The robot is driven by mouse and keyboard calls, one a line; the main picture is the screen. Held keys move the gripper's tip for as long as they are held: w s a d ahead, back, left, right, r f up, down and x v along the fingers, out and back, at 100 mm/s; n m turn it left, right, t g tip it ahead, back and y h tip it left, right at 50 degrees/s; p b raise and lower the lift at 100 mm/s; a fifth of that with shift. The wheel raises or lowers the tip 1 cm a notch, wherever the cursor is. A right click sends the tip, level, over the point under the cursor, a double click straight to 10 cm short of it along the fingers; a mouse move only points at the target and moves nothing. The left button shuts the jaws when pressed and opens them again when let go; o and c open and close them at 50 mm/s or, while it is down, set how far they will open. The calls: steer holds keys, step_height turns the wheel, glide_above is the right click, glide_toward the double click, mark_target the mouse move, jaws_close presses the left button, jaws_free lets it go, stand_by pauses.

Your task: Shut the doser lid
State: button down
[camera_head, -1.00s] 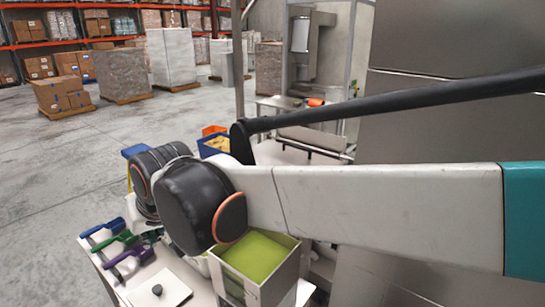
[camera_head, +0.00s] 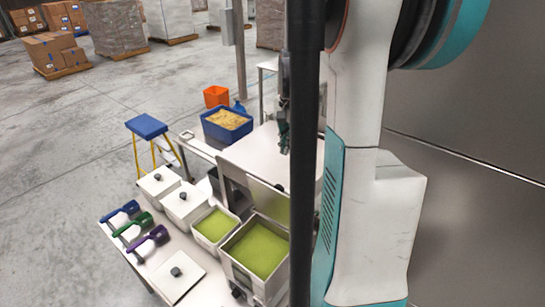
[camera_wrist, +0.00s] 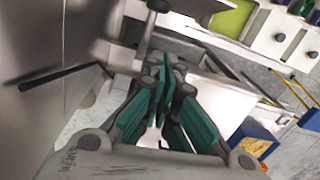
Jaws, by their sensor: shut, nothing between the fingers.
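The doser (camera_head: 282,270) is a pale, square box at the front centre of the head view, with green material showing through its open top. Its lid (camera_head: 250,187) stands raised along the back edge, with a dark knob (camera_head: 280,187) near its right end. My gripper (camera_head: 284,138) hangs beyond the raised lid, over a pale table, and looks apart from the lid. In the wrist view my gripper (camera_wrist: 162,68) has its teal fingers together and empty. Green material (camera_wrist: 232,18) shows there at the top. My own arm hides the doser's right side.
Two lidded bins (camera_head: 158,181) and an open green-filled bin (camera_head: 214,226) stand left of the doser. A loose lid (camera_head: 177,277) and several scoops (camera_head: 148,240) lie nearby. A blue tub (camera_head: 227,125), orange bin (camera_head: 216,96) and step stool (camera_head: 147,127) stand behind. Steel panels (camera_head: 465,160) fill the right.

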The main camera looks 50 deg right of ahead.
step_height(320, 180, down, 10)
steer(key=s+a+p, duration=0.2)
steer(key=p, duration=0.1)
steer(key=shift+f+m, duration=0.2)
steer(key=shift+m, duration=0.2)
steer(key=shift+s+a, duration=0.1)
steer(key=shift+a, duration=0.15)
